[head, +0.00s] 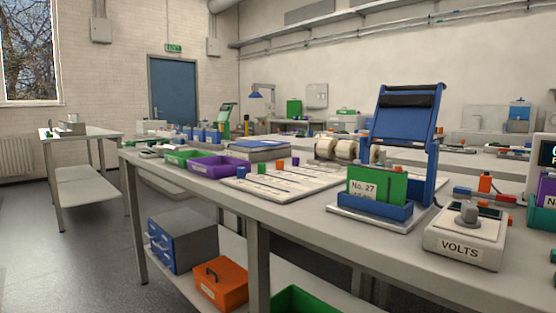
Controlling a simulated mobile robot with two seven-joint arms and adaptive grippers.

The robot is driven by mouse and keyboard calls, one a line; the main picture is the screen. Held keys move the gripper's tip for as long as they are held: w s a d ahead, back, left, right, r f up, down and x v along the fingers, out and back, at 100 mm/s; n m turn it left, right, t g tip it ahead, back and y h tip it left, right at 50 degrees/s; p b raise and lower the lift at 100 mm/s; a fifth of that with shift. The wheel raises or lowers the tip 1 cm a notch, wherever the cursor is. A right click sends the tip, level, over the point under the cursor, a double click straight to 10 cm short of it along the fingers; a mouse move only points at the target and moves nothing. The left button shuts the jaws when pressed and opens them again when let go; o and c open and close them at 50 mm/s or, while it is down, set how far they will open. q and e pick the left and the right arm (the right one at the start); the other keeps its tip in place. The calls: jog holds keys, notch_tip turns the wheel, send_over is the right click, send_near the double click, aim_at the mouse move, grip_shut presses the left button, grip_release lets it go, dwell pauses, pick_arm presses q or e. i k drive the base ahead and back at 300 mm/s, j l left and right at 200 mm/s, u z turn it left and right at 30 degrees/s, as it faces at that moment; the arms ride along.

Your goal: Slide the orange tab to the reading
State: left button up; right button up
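A pale board (290,184) with several dark slots lies on the long bench. Small coloured tabs stand at its far side: blue (241,172), green (263,167), orange (280,165) and purple (295,161). The orange tab is upright between the green and purple ones. A white meter marked VOLTS (462,247) with a grey knob (468,212) stands at the front right; I cannot read a value on it. A display (548,154) at the right edge is cut off, with only part of its green characters showing. Neither of my grippers is in view.
A blue stand (408,120) holding a green card marked No. 27 (376,186) stands between the board and the meter. Another orange block (485,184) is behind the meter. Purple (216,166) and green (188,157) trays lie left of the board.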

aim_at(280, 163)
jog(key=i+j+z, duration=0.1)
jog(key=i+j, duration=0.15)
jog(key=i, duration=0.3)
jog(key=i+j+z, duration=0.1)
jog(key=i+j, duration=0.25)
jog(key=i, duration=0.15)
